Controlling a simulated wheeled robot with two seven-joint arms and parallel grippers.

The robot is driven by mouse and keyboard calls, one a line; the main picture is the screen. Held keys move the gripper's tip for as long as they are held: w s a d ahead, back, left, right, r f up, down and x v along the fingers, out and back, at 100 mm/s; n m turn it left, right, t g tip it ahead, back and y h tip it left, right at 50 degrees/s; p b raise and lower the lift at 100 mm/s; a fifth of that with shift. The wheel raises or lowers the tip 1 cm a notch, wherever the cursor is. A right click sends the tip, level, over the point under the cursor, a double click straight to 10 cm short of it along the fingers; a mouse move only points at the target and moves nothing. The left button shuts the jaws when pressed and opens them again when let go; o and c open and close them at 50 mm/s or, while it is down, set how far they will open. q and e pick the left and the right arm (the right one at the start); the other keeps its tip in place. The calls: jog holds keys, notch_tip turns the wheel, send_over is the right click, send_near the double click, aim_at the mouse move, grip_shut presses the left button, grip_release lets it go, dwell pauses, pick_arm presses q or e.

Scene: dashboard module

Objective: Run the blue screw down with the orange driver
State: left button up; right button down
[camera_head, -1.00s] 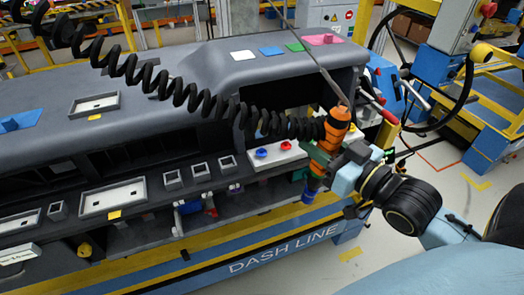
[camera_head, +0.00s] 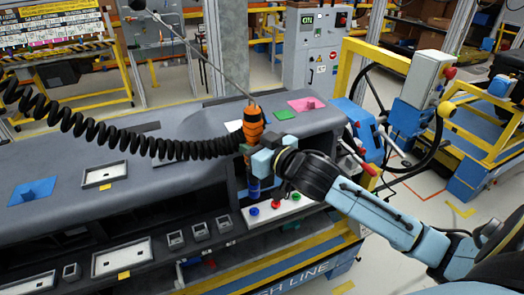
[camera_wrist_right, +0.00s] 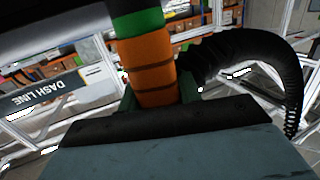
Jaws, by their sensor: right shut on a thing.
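The orange driver (camera_head: 252,124) hangs upright on a thin cable, with a black coiled hose joined to its side. My right gripper (camera_head: 257,158) is shut on the driver, around its body; the orange body with a green band also shows in the right wrist view (camera_wrist_right: 148,68). The driver's lower end is dark blue (camera_head: 253,188). It appears just above a small blue round piece (camera_head: 254,211) on a white strip at the module's front; I cannot tell if this is the blue screw or whether they touch. My left gripper is out of view.
The white strip (camera_head: 262,222) also carries a red piece (camera_head: 276,204) and a green piece (camera_head: 296,196). Green (camera_head: 282,114) and pink (camera_head: 306,104) pads lie on the grey dashboard module (camera_head: 190,125). The coiled hose (camera_head: 110,138) spans the module's top.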

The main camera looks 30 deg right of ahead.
jog(key=shift+w+d+r, duration=0.1)
jog(key=shift+w+r, duration=0.3)
jog(key=shift+r, duration=0.05)
jog(key=shift+f, duration=0.15)
notch_tip(320, 180, down, 6)
jog(key=b, duration=0.3)
jog(key=shift+f+b, duration=0.25)
jog(key=shift+b, duration=0.1)
dwell(0.4)
jog(key=shift+p, duration=0.3)
dwell(0.4)
